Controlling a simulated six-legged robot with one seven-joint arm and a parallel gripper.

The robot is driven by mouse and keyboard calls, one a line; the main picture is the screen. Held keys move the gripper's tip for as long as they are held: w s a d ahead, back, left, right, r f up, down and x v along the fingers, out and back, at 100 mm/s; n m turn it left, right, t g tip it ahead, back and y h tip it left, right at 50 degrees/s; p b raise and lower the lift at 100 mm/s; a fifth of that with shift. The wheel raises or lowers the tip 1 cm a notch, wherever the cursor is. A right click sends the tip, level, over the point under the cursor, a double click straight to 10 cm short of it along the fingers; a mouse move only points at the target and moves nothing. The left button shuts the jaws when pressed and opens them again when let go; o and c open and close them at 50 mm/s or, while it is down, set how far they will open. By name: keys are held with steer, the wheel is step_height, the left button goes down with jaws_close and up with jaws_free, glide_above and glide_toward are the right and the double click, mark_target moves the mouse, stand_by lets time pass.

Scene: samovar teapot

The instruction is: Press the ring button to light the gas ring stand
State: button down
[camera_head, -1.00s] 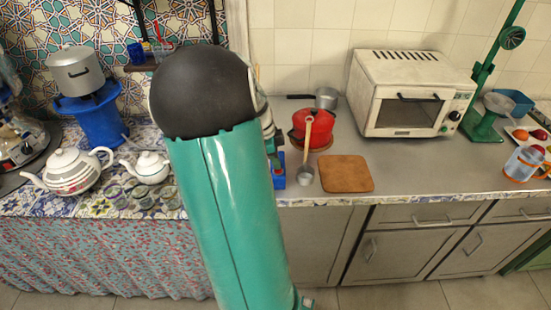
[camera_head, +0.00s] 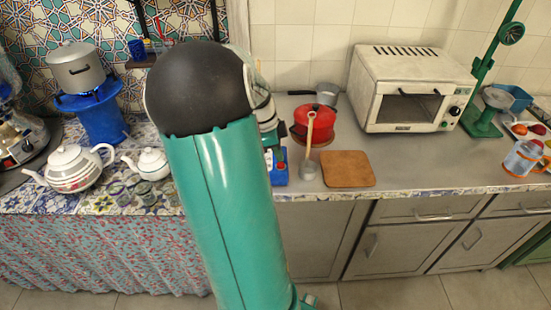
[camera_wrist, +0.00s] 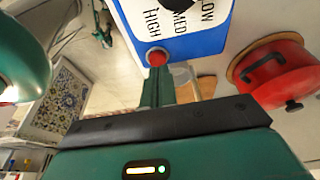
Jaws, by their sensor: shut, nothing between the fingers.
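A blue control box (camera_wrist: 190,40) with a white face lettered HIGH, MED and LOW fills the top of the wrist view. Its round red button (camera_wrist: 157,57) sits near the lower left corner of the face. My gripper (camera_wrist: 158,76) is shut and empty, its green fingers pointing at the button; I cannot tell whether they touch it. In the head view, the box (camera_head: 279,176) stands near the counter's front edge, partly hidden by my arm. A blue stand (camera_head: 101,117) bearing a grey pot (camera_head: 77,70) is at the back left; no flame shows there.
A red pot (camera_head: 318,118), a long-handled ladle (camera_head: 309,169) and a brown board (camera_head: 347,169) lie right of the box. A white toaster oven (camera_head: 412,90) stands behind. Two white teapots (camera_head: 70,170) (camera_head: 149,162) are at left.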

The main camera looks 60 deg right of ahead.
mark_target(269, 166)
steer(key=v, duration=1.1)
steer(key=shift+d+r, duration=0.15)
steer(key=shift+r, duration=0.15)
steer(key=w+a+r+n+t, duration=0.1)
steer(key=w+a+n+t, duration=0.1)
steer(key=w+a+n, duration=0.65)
steer(key=w+a+r+n+t, duration=0.1)
steer(key=a+r+n+t, duration=0.3)
steer(key=a, duration=0.9)
steer(key=s+a+f+n+t, duration=0.1)
steer(key=s+a+n, duration=0.1)
steer(key=a+n, duration=0.7)
steer(key=s+a+f+n+t+y, duration=0.1)
steer(key=s+a+n, duration=0.1)
steer(key=a+n, duration=0.7)
steer(key=a, duration=0.4)
steer(key=shift+s+a+t, duration=0.2)
steer(key=shift+s+t, duration=0.1)
steer(key=shift+s, duration=0.1)
steer(key=shift+d, duration=0.15)
